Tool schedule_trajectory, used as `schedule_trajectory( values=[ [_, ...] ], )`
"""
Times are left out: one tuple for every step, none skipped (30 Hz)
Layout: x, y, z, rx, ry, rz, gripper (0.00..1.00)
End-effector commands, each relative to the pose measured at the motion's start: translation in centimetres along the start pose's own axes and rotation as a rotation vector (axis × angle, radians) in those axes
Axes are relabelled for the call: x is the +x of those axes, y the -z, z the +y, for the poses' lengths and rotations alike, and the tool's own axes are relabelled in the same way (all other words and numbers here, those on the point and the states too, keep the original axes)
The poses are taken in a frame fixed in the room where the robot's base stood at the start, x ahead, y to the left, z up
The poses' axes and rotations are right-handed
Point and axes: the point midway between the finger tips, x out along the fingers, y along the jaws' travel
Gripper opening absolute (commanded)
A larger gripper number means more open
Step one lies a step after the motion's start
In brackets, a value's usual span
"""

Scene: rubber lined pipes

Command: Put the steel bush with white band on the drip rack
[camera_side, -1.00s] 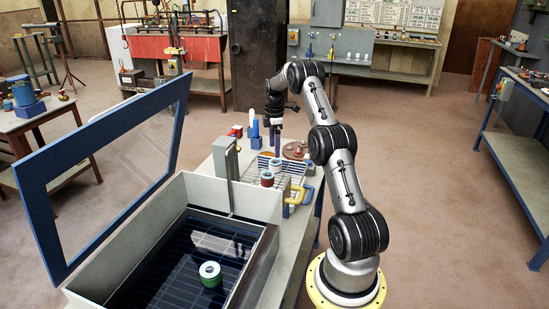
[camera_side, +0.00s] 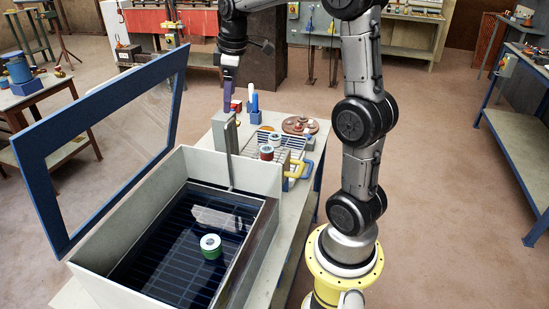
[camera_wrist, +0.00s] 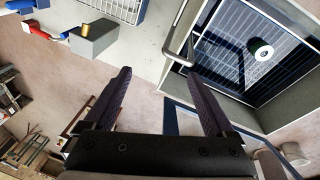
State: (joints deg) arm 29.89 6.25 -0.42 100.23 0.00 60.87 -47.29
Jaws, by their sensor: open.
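A short round bush (camera_side: 210,247) with a green side and a pale ring-shaped top stands upright on the slatted floor inside the open tank (camera_side: 110,272). I cannot clearly make out a white band. The wire drip rack (camera_side: 249,142) lies on the bench behind the tank; its edge shows in the wrist view (camera_wrist: 136,14). My gripper (camera_side: 229,103) is open and empty, above and beyond the tank's back left; its fingers are spread in the wrist view (camera_wrist: 160,74).
The tank's blue-framed lid (camera_side: 40,205) stands raised at left. A grey post (camera_side: 225,135) rises at the tank's back. A brown round plate (camera_side: 300,125) lies behind.

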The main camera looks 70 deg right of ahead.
Motion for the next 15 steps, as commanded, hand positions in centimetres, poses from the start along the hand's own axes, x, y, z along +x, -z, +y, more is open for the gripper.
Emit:
schedule_trajectory(
  values=[
    [-1.4, -0.1, -2.8, 0.013, -0.010, 0.026, 0.89],
    [-2.1, -0.2, -4.3, 0.029, -0.014, 0.040, 0.89],
    [-2.8, -0.5, -6.2, 0.050, -0.018, 0.060, 0.89],
    [-3.3, -0.9, -7.6, 0.066, -0.020, 0.075, 0.89],
    [-3.8, -1.3, -9.1, 0.081, -0.021, 0.090, 0.89],
    [-4.3, -1.9, -10.9, 0.103, -0.021, 0.110, 0.89],
    [-4.6, -2.4, -12.2, 0.118, -0.020, 0.126, 0.89],
    [-4.8, -3.0, -13.5, 0.133, -0.018, 0.141, 0.89],
    [-5.1, -3.9, -15.2, 0.155, -0.014, 0.163, 0.89],
    [-5.2, -4.6, -16.4, 0.170, -0.010, 0.178, 0.89],
    [-5.2, -5.3, -17.5, 0.187, -0.005, 0.194, 0.89],
    [-5.2, -6.2, -18.8, 0.207, 0.002, 0.213, 0.89],
    [-5.1, -7.0, -19.8, 0.222, 0.009, 0.228, 0.89],
    [-5.0, -7.6, -20.6, 0.237, 0.015, 0.241, 0.89],
    [-4.8, -8.5, -21.6, 0.254, 0.024, 0.256, 0.89]
  ],
)
